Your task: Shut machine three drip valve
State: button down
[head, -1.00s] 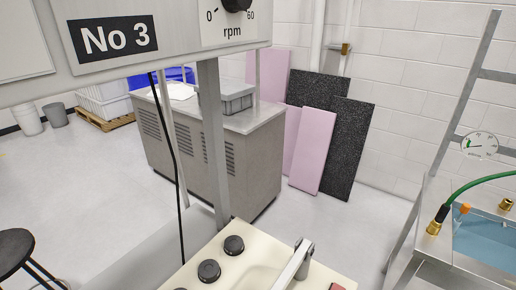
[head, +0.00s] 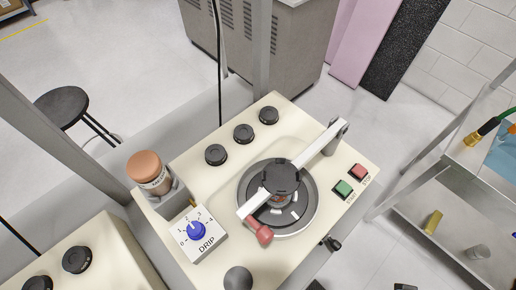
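The drip valve is a blue knob (head: 197,231) on a white plate marked DRIP (head: 207,246), with a scale from 0 to 4. Its pale pointer mark seems to lie near 2, but it is too small to read surely. The plate sits at the left front of a cream polishing machine (head: 225,188). A bottle with an orange-brown cap (head: 144,165) stands in a holder just behind and left of the plate. The No 3 sign is out of view now. My gripper is not recognisable in view.
A round platen (head: 251,192) lies right of the valve, under a pale arm (head: 318,147) with a black disc head (head: 281,178). A red knob (head: 264,235) and a black ball (head: 238,278) are near the valve. Another cream machine (head: 95,248) stands at lower left.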

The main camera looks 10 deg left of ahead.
aim_at(196, 231)
jog(key=l+u, duration=0.25)
jog(key=u, duration=0.2)
jog(key=k+l+u, duration=0.1)
jog(key=u, duration=0.3)
jog(key=k+l+u, duration=0.1)
jog(key=l+u, duration=0.2)
jog(key=u, duration=0.15)
jog(key=k+j+z, duration=0.1)
jog(key=k, duration=0.3)
jog(key=j, duration=0.1)
